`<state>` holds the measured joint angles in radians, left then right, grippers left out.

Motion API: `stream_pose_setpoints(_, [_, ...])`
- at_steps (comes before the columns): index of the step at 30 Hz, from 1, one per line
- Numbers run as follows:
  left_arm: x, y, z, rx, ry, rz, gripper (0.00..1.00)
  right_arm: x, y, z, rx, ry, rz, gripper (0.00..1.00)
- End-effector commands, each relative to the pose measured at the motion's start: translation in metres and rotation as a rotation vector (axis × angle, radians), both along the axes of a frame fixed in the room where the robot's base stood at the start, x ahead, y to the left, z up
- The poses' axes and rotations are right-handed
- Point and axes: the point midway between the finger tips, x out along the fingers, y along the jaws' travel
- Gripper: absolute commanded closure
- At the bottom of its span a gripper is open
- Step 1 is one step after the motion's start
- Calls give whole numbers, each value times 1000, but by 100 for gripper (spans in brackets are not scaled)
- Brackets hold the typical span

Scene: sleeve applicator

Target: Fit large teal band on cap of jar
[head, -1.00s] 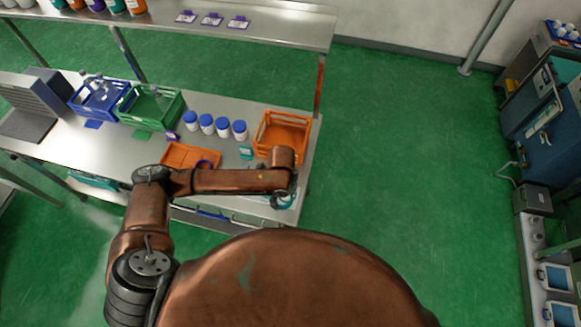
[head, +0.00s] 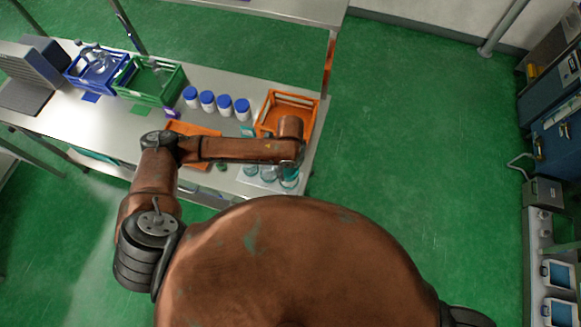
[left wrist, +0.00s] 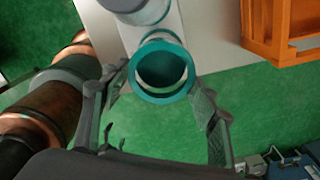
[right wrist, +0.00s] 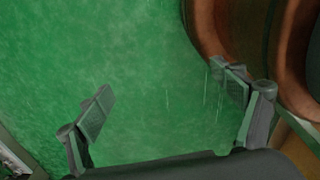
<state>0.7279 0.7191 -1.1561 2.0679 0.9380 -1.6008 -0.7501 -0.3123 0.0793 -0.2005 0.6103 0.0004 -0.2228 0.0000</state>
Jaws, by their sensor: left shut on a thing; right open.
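A large teal band (left wrist: 186,82) is held between the fingers of my left gripper (left wrist: 160,92), its ring opening facing the camera. In the head view my left gripper (head: 289,172) is over the front right part of the bench, largely hidden by my arm. A round, pale, teal-edged thing (left wrist: 143,10) stands just beyond the band in the left wrist view; I cannot tell whether it is a jar. White jars with blue caps (head: 207,101) stand in a row farther back. My right gripper (right wrist: 165,115) is open and empty, above green floor.
An orange crate (head: 262,122) stands at the bench's right end, close to my left gripper. An orange tray (head: 195,129) lies partly behind my arm. Green (head: 122,92) and blue (head: 70,78) crates stand at left. A pale mat (head: 248,181) lies near the front edge.

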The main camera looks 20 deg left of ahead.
Motion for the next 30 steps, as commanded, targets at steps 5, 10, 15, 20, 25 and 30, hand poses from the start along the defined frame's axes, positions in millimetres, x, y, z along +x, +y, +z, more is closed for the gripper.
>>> stream_pose_setpoints(5, [0,-1,1,-1,-1,-2,52,25,1,3,2,-32,6,13])
stream_pose_setpoints(10, [0,-1,2,-1,-1,-1,52,30,1,4,1,-39,7,13])
stream_pose_setpoints(15, [1,-1,2,-1,0,-1,52,25,0,7,1,-33,6,13])
stream_pose_setpoints(20, [1,0,2,-1,0,-1,52,17,0,9,1,-23,4,13])
stream_pose_setpoints(25, [1,0,2,0,0,-1,52,13,-1,11,-1,-18,2,13])
stream_pose_setpoints(30, [1,0,1,-1,-1,-2,52,15,-1,11,-1,-19,3,13])
